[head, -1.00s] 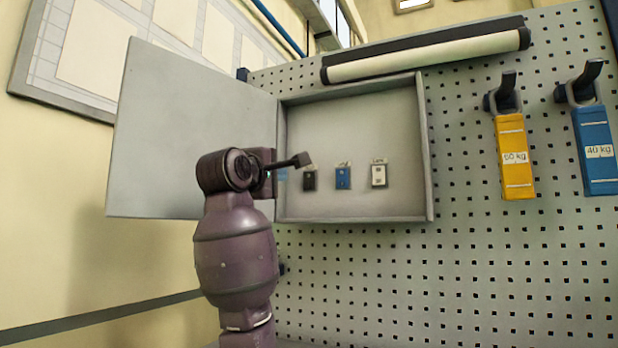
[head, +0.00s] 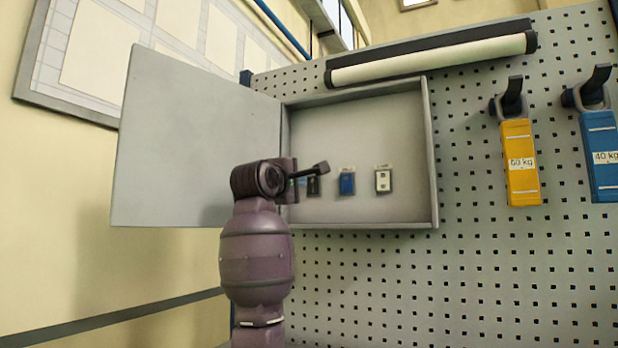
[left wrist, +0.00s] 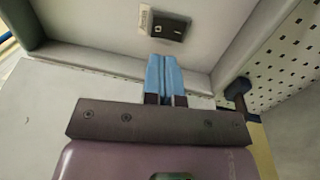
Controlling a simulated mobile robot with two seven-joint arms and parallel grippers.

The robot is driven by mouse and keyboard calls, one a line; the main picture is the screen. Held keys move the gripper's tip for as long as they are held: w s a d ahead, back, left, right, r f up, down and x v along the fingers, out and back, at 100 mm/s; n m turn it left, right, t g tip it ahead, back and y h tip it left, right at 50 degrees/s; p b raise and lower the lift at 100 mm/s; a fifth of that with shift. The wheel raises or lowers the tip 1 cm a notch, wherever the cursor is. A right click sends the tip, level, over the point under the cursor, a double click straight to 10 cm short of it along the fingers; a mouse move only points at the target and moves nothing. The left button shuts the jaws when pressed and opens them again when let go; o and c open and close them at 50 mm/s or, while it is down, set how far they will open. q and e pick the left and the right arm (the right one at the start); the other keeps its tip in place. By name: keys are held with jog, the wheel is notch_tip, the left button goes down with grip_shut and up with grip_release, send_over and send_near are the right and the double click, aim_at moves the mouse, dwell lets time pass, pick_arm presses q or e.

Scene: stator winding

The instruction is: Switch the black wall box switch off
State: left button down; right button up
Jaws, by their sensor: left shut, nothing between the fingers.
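The open grey wall box (head: 432,160) hangs on the pegboard and holds three small switches in a row. The black switch (head: 313,187) is the leftmost, partly hidden behind my left gripper. In the left wrist view the black switch (left wrist: 168,28) shows whole, with a small label on its left; its rocker position is too small to tell. My left gripper (head: 301,183) is shut and empty at the box's lower left. Its blue fingers (left wrist: 162,57) point at the black switch, with a gap in the picture between tips and switch. My right gripper is not in view.
A blue switch (head: 347,184) and a white switch (head: 383,181) sit right of the black one. The box door (head: 190,140) stands open to the left. A lamp bar (head: 430,62) is above; yellow (head: 521,165) and blue (head: 603,150) holders hang right.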

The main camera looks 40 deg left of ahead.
aim_at(313, 181)
pick_arm(q)
jog(key=p+x, duration=0.2)
jog(key=x, duration=0.3)
jog(key=shift+w+r, duration=0.1)
jog(key=shift+w, duration=0.15)
jog(key=shift+w+a, duration=0.3)
jog(key=shift+w, duration=0.35)
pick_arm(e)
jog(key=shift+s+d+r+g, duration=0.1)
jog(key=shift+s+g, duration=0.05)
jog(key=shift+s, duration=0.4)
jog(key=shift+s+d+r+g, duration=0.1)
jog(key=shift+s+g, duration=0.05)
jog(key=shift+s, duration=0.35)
